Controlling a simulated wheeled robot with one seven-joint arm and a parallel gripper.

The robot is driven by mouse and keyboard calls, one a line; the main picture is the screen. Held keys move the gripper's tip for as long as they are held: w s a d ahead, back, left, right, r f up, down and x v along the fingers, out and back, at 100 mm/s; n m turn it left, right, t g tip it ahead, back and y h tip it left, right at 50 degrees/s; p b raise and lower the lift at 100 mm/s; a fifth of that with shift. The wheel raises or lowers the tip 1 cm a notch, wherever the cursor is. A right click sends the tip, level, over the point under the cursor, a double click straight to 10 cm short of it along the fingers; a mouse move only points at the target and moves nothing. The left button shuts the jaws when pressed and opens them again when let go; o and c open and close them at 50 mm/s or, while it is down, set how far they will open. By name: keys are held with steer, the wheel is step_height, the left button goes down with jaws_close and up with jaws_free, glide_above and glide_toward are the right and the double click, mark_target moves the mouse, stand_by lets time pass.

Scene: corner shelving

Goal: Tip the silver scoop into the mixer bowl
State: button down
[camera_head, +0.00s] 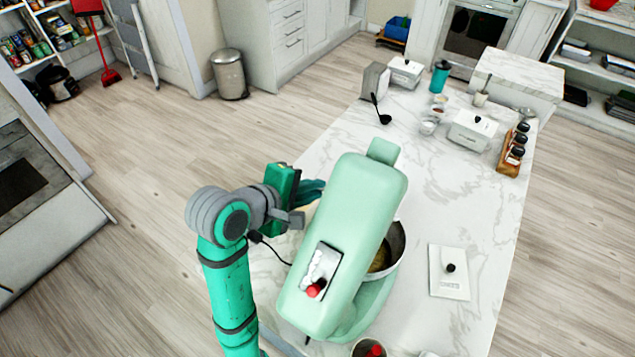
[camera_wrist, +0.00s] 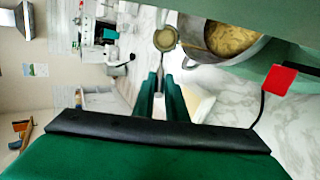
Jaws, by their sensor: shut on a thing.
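The mixer bowl (camera_head: 398,245) sits under the head of the mint-green mixer (camera_head: 350,225) on the marble island. Its silver rim and yellowish contents also show in the wrist view (camera_wrist: 262,48). My gripper (camera_head: 316,188) is at the left side of the mixer head. In the wrist view my gripper (camera_wrist: 160,84) is shut on the handle of the silver scoop (camera_wrist: 165,39). The scoop's round cup looks level with pale tan stuff in it, beside the bowl and apart from it. The mixer head hides the scoop in the head view.
A dark cord (camera_head: 272,250) runs beside the mixer. Open floor lies left of the island.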

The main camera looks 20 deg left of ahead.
steer(key=s+a+f+t+h, duration=0.1)
steer(key=s+f+t+h, duration=0.2)
steer(key=f+t, duration=0.4)
steer(key=shift+a+t, duration=0.15)
steer(key=shift+t, duration=0.15)
stand_by(0.6)
stand_by(0.4)
steer(key=shift+s+a, duration=0.1)
steer(key=shift+a, duration=0.05)
stand_by(0.4)
